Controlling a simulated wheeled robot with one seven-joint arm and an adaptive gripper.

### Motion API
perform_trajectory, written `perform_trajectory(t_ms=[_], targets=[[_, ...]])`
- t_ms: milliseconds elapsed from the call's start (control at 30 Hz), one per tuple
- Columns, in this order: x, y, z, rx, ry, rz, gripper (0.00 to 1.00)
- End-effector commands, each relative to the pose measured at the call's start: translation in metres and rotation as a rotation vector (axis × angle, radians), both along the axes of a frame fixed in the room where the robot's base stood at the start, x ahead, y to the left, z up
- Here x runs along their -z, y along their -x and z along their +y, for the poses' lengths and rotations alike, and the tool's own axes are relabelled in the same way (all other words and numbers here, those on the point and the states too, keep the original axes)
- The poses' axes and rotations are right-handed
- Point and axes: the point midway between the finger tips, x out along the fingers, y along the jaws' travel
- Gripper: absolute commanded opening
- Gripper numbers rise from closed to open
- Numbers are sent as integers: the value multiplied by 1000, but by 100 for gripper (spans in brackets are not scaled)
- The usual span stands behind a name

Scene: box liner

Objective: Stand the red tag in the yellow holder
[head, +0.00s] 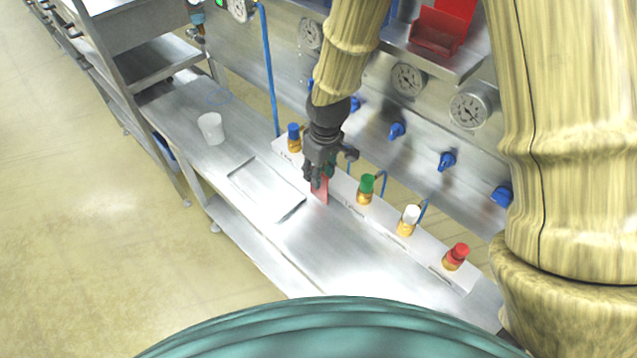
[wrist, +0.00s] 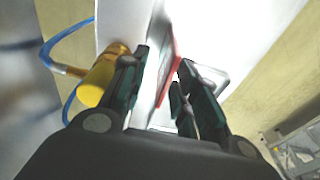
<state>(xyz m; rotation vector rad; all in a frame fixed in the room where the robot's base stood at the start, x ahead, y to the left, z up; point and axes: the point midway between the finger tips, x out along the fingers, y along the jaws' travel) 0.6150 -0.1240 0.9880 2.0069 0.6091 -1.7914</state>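The red tag (head: 320,189) is a thin upright plate at the front edge of the white rail, just below my gripper (head: 316,174) in the head view. In the wrist view the tag (wrist: 169,67) shows as a narrow red strip between the two fingertips of my gripper (wrist: 164,62). The fingers are apart, with a visible gap between the left finger and the tag. A yellow cylinder (wrist: 103,75) with a blue hose is left of the fingers. I cannot tell whether it is the yellow holder. My gripper hides that part of the rail in the head view.
The white rail (head: 393,243) carries fittings with blue (head: 293,131), green (head: 367,184), white (head: 411,214) and red (head: 459,251) caps. A flat tray (head: 268,190) and a white cup (head: 211,128) are on the metal bench. Gauges and blue valves line the back panel.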

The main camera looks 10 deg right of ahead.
Motion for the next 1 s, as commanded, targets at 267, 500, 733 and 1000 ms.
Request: perform_trajectory(t_ms=[267,500,733,1000], targets=[[-1,1,0,0,0,0,0],[0,0,0,0,0,0,0],[0,1,0,0,0,1,0],[-3,1,0,0,0,1,0]])
